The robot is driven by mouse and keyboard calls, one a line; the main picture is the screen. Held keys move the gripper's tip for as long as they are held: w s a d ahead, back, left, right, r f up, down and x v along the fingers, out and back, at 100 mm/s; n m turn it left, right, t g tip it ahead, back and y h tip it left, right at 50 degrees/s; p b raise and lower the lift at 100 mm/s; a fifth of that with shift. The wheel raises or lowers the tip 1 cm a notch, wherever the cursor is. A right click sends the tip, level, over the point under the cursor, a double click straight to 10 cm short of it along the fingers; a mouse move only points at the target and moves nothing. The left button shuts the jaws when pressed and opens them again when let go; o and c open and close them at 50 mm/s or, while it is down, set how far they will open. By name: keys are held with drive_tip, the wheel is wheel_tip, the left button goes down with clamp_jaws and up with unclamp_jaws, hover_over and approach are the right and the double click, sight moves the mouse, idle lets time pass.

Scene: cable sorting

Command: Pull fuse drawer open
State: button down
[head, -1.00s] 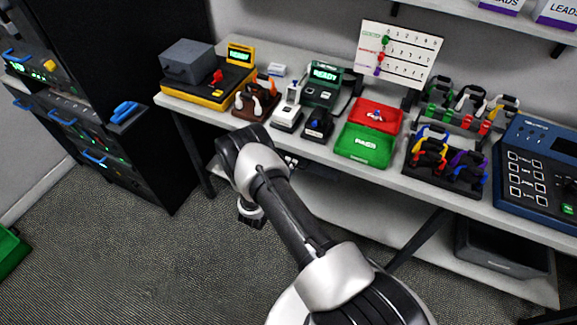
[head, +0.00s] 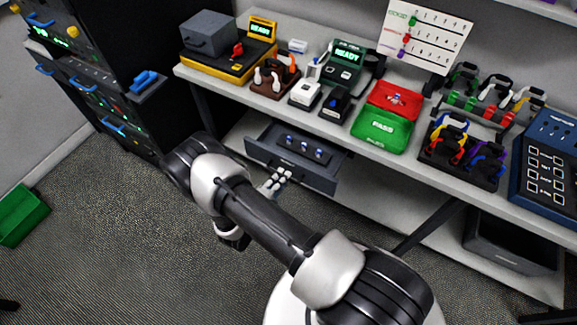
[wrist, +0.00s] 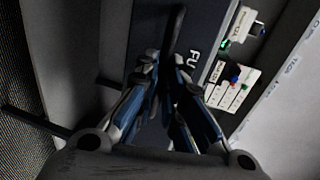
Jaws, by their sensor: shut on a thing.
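The fuse drawer (head: 325,178) stands pulled out from under the workbench in the head view, with several small blue-and-white fuses (head: 303,148) in it. In the wrist view its dark front (wrist: 205,25) fills the top middle, with the letters "FU" partly showing. A dark bar handle (wrist: 174,28) runs up from between my fingers. My gripper (wrist: 168,65) is shut on this handle. In the head view my gripper (head: 274,183) is small and partly behind my arm, just in front of the drawer.
The workbench (head: 225,84) above carries testers, a red tray (head: 393,97), a green tray (head: 380,132) and lead racks. A dark cabinet with blue handles (head: 113,127) stands at the left.

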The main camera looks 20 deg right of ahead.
drive_tip(key=shift+f+v, duration=0.2)
drive_tip(key=shift+v, duration=0.8)
drive_tip(key=c, duration=1.7)
unclamp_jaws()
drive_tip(key=shift+a, duration=0.15)
drive_tip(key=v, duration=1.2)
